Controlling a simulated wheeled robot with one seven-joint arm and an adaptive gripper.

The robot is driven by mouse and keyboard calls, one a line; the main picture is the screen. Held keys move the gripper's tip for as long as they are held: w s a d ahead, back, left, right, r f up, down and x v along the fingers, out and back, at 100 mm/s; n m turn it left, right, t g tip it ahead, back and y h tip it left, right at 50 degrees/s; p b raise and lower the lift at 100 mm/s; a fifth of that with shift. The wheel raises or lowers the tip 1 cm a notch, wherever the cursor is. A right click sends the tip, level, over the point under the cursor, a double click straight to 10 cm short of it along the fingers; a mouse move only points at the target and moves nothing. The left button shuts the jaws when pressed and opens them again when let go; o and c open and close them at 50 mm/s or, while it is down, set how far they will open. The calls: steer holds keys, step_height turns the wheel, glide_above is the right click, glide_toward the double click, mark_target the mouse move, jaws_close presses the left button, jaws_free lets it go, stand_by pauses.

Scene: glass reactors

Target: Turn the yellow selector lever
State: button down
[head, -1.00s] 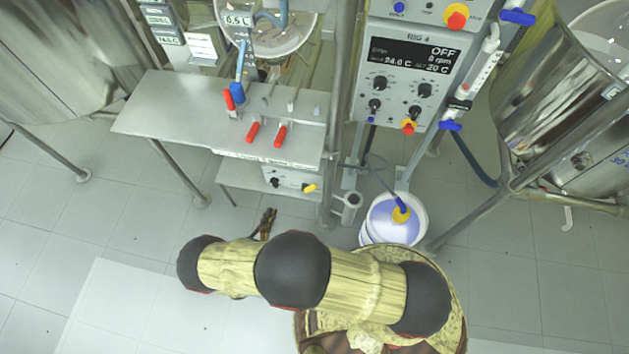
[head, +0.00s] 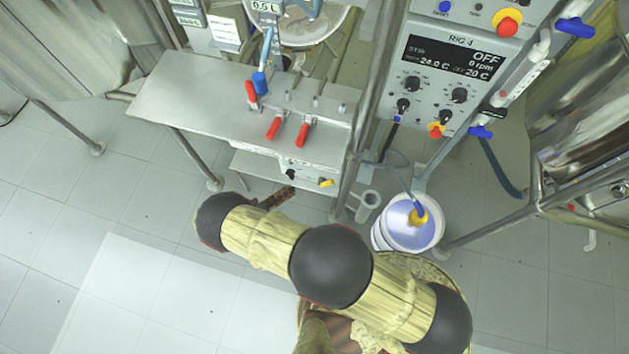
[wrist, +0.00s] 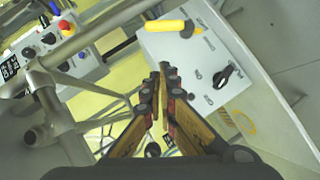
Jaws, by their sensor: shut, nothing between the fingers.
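The yellow selector lever (head: 326,183) is on the front of a small white box (head: 280,168) under the steel bench. In the wrist view the yellow lever (wrist: 168,26) lies across the panel from left to right, with its pivot at its right end. My gripper (wrist: 163,74) is shut and empty. Its tips appear just below the lever in the wrist view, with a gap between them. In the head view my gripper (head: 278,197) is below and left of the lever, partly hidden by my wrist.
A black knob (wrist: 224,76) sits on the same panel. The bench (head: 210,110) overhangs the box, with red-handled valves (head: 274,127) on top. A steel post (head: 350,180) and a white bucket (head: 408,232) stand to the right.

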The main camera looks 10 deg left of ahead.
mark_target(326, 182)
steer(key=s+d+f+b+x, duration=0.1)
steer(key=b+x, duration=0.3)
steer(key=x, duration=0.8)
steer(key=shift+d+f, duration=0.15)
steer(key=shift+d, duration=0.5)
steer(key=shift+s, duration=0.15)
